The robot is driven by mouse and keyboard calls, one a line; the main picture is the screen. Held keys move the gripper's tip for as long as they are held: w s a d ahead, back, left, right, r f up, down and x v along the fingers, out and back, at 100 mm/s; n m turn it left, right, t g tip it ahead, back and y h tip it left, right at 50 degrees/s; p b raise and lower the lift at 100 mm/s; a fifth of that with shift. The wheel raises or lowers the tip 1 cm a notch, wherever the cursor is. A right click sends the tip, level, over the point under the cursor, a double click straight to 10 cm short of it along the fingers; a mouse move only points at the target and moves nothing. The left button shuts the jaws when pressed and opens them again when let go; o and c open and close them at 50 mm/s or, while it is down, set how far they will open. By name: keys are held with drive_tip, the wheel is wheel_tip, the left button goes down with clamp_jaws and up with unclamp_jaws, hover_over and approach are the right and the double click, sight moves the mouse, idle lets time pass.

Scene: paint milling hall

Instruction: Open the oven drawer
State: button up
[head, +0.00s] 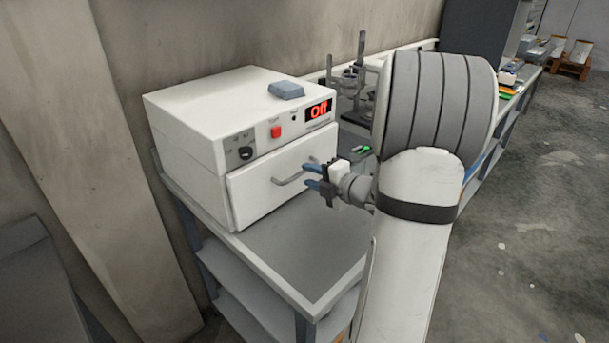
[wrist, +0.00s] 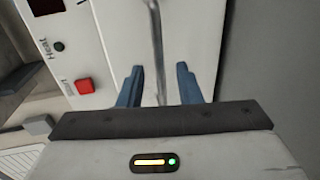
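The white oven (head: 235,150) stands on a grey bench, its display reading "Off". Its drawer (head: 262,185) is the white front panel below the controls and looks shut. A grey bar handle (head: 296,177) crosses the drawer front; it also shows in the wrist view (wrist: 155,45). My gripper (head: 311,172) is in front of the handle, with two blue fingers. In the wrist view my gripper (wrist: 160,85) is open, with the handle bar between the fingers and gaps on both sides. No contact is visible.
A grey-blue block (head: 286,90) lies on the oven top. The bench top (head: 310,255) before the oven is clear. Lab stands (head: 350,80) and small items stand behind, to the right. A concrete wall (head: 180,40) is behind the oven.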

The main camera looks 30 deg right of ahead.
drive_tip(key=shift+x, duration=1.15)
clamp_jaws()
drive_tip(key=shift+a, duration=0.1)
